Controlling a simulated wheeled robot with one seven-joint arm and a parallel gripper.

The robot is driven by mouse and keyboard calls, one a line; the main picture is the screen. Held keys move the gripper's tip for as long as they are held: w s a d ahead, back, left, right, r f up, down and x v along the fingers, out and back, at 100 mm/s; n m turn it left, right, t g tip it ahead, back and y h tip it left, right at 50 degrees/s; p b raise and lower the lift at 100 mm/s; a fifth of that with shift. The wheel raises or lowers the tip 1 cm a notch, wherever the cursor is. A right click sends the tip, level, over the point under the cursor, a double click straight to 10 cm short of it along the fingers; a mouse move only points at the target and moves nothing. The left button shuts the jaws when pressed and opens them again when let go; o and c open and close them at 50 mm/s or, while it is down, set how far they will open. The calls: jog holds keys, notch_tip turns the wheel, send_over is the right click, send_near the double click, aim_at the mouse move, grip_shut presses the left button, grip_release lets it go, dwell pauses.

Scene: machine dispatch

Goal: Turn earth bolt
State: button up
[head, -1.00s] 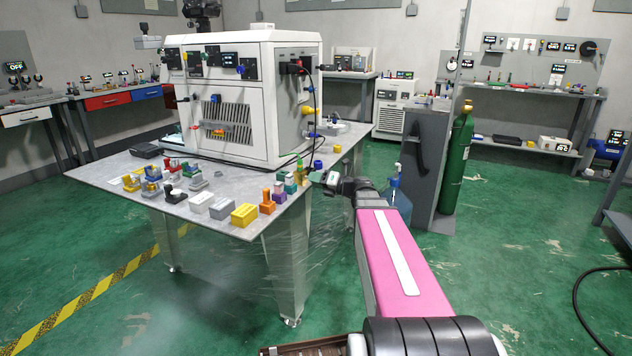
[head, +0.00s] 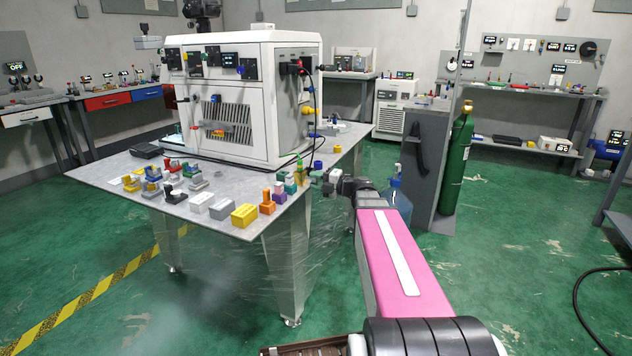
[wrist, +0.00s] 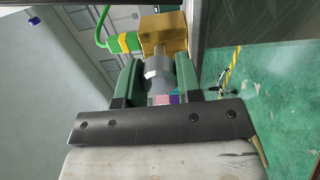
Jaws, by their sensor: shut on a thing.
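In the wrist view, a grey round bolt head (wrist: 157,75) with a white mark on it sits against a brass-coloured block (wrist: 164,36). A green cable with a yellow band (wrist: 124,43) joins the block's left side. I take the grey piece to be the earth bolt. My gripper (wrist: 158,68) has a green finger on each side of it and is shut on it. The bolt is too small to make out clearly there.
The metal table (head: 110,177) carries a large white machine (head: 240,100) and several coloured blocks near its front edge, including a yellow block (head: 245,215) and an orange piece (head: 267,203). A green gas cylinder (head: 457,165) stands to the right of my arm.

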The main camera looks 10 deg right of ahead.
jog(key=shift+s, duration=0.1)
dwell(0.3)
jog(key=o, duration=0.9)
jog(key=shift+o, duration=0.2)
jog(key=shift+d, duration=0.1)
jog(key=v, duration=1)
jog(key=shift+s+d, duration=0.2)
jog(key=shift+d, duration=0.05)
